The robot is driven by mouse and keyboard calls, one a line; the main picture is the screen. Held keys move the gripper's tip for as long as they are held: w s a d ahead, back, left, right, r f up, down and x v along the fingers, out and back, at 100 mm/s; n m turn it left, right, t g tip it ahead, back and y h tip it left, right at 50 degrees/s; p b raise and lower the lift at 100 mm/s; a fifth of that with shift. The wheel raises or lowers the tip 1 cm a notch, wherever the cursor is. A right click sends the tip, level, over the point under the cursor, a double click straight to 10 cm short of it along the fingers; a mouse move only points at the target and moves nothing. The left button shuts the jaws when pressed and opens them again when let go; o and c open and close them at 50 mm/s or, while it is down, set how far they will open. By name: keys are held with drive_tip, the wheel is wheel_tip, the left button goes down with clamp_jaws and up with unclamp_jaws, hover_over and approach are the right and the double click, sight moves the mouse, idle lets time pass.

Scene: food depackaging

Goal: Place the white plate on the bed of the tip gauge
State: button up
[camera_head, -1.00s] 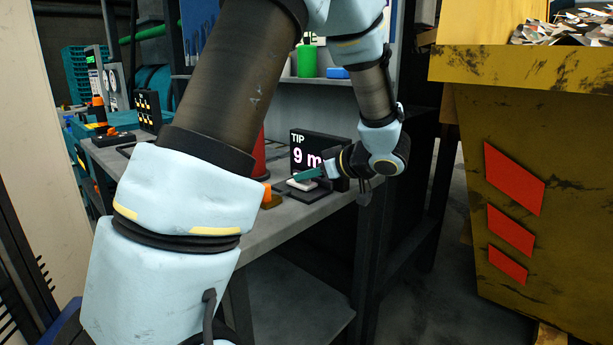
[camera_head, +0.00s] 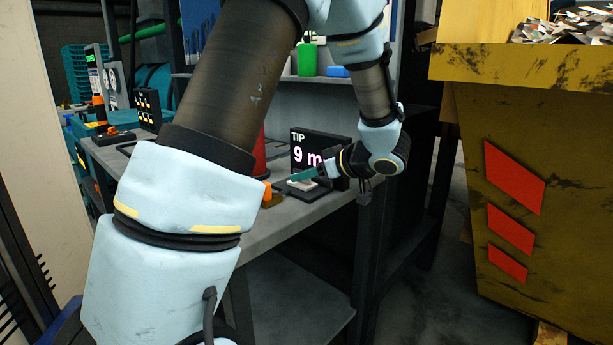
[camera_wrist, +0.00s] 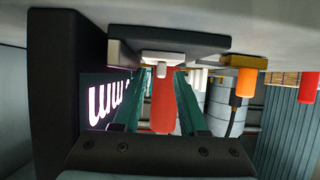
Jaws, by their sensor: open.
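The tip gauge's black display (camera_head: 312,152) stands on the grey bench and reads "TIP 9 m", with the rest hidden behind my wrist. Its dark flat bed (camera_head: 293,194) lies in front and also shows in the wrist view (camera_wrist: 210,43). The small white plate (camera_head: 299,185) appears to lie on the bed. In the wrist view a white piece (camera_wrist: 160,57) sits against the bed, between the fingertips. My gripper (camera_head: 297,175) is just above the plate, its teal fingers apart in the wrist view (camera_wrist: 162,74). Contact with the plate cannot be told.
An orange block (camera_head: 268,196) stands left of the bed. A red cone (camera_head: 259,157) is behind it, partly covered by my arm. A yellow bin (camera_head: 470,130) stands at right, beyond the bench.

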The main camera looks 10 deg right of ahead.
drive_tip(key=v, duration=1.2)
drive_tip(key=shift+b, duration=0.4)
